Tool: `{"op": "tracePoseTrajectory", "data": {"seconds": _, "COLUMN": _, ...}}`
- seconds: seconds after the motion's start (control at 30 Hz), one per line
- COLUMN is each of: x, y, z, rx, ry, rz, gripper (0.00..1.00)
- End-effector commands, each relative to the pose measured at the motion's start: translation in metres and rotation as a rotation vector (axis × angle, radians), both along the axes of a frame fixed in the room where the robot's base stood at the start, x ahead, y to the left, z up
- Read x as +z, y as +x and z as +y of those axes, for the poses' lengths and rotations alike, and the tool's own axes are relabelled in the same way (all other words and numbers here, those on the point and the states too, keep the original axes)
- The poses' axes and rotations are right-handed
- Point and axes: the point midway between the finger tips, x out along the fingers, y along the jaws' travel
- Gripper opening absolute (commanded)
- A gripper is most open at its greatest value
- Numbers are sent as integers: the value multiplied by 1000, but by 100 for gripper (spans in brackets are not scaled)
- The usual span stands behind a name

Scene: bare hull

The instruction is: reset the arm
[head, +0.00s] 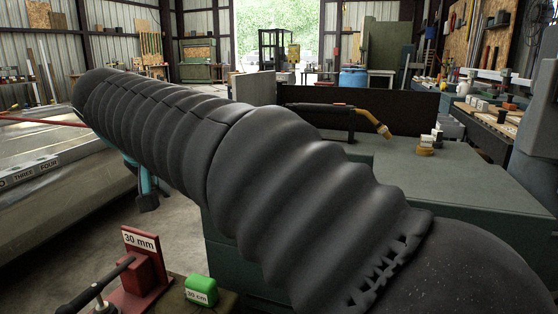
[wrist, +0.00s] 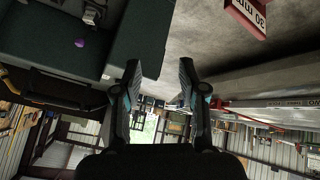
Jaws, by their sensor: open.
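My arm, in a black ribbed sleeve, crosses the head view from the lower right to the upper left. My gripper (wrist: 158,78) shows in the wrist view with its two dark fingers well apart and nothing between them. In the head view only a teal and dark part of it (head: 147,185) shows below the far end of the sleeve; the rest is hidden. The wrist view is turned roughly upside down.
A grey hull (head: 50,180) marked "THREE FOUR" lies at left, close to my gripper. A red "30 mm" stand (head: 145,272) and green "30 cm" block (head: 201,290) are at lower left. A green bench (head: 470,185) with a torch (head: 368,119) stands behind my arm.

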Motion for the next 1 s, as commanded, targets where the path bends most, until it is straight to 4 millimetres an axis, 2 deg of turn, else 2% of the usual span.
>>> {"op": "tracePoseTrajectory", "data": {"seconds": 0.17, "x": -42, "y": -16, "z": -27, "rx": 138, "ry": -44, "rz": 96, "gripper": 42}}
{"op": "tracePoseTrajectory", "data": {"seconds": 0.27, "x": -69, "y": -29, "z": -59, "rx": 207, "ry": -49, "rz": 154, "gripper": 42}}
{"op": "tracePoseTrajectory", "data": {"seconds": 0.5, "x": -128, "y": -74, "z": -156, "rx": 262, "ry": 3, "rz": 247, "gripper": 42}}
{"op": "tracePoseTrajectory", "data": {"seconds": 0.8, "x": -192, "y": -150, "z": -265, "rx": 115, "ry": 136, "rz": 263, "gripper": 42}}
{"op": "tracePoseTrajectory", "data": {"seconds": 0.9, "x": -208, "y": -175, "z": -295, "rx": 15, "ry": 183, "rz": 252, "gripper": 42}}
{"op": "tracePoseTrajectory", "data": {"seconds": 1.0, "x": -215, "y": -195, "z": -320, "rx": -74, "ry": 210, "rz": 224, "gripper": 42}}
